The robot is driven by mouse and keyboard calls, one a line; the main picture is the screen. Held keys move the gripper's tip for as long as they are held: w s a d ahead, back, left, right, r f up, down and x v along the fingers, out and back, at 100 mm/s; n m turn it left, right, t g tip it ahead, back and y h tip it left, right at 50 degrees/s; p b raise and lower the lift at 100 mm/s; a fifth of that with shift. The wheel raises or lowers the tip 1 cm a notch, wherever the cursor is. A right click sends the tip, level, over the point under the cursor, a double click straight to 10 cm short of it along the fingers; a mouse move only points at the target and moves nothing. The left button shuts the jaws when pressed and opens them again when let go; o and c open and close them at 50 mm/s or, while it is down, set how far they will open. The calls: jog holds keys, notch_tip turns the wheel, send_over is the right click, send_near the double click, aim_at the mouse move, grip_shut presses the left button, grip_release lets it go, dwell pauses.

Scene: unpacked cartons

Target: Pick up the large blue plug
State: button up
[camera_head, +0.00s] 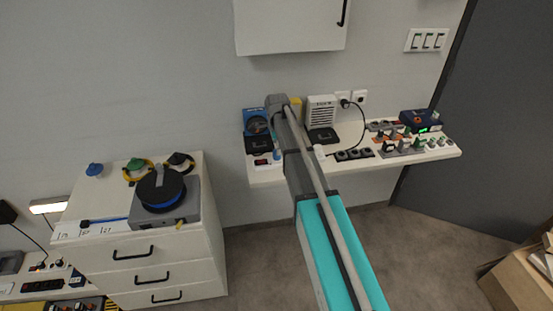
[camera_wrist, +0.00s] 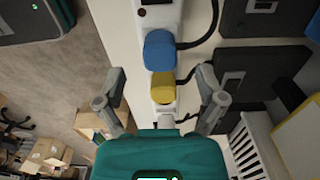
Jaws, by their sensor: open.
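In the wrist view a large blue plug (camera_wrist: 159,50) sits on a white power strip (camera_wrist: 157,17), with a dark cable leaving its right side. A smaller yellow plug (camera_wrist: 163,87) sits just below it in the picture. My gripper (camera_wrist: 161,72) is open, with one finger on each side of the line of plugs. Its fingers appear empty; I cannot tell the gap in depth. In the head view a small blue shape (camera_head: 277,153) shows beside my arm at the shelf's left part. The arm hides much there, and the gripper's fingers cannot be made out.
The white wall shelf (camera_head: 265,176) carries a white vented box (camera_head: 321,111), dark sockets and several small devices. A drawer unit (camera_head: 150,270) at left holds a round black-and-blue item (camera_head: 160,187) and a separate blue item (camera_head: 94,170). Dark flat boxes (camera_wrist: 245,68) lie close right of my fingers.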

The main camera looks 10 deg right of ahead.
jog(key=shift+f+b, duration=1.35)
jog(key=shift+f, duration=0.35)
grip_shut()
jog(key=shift+r, duration=0.2)
notch_tip(320, 180, up, 2)
jog(key=shift+r+p, duration=0.1)
jog(key=shift+p, duration=1.1)
jog(key=s+d+r+p, duration=0.3)
jog(key=s+r+p, duration=0.7)
jog(key=s, duration=0.3)
jog(key=shift+s+d+r+p, duration=0.2)
jog(key=shift+s+r+p, duration=0.05)
jog(key=shift+s+p, duration=0.1)
jog(key=shift+d, duration=0.15)
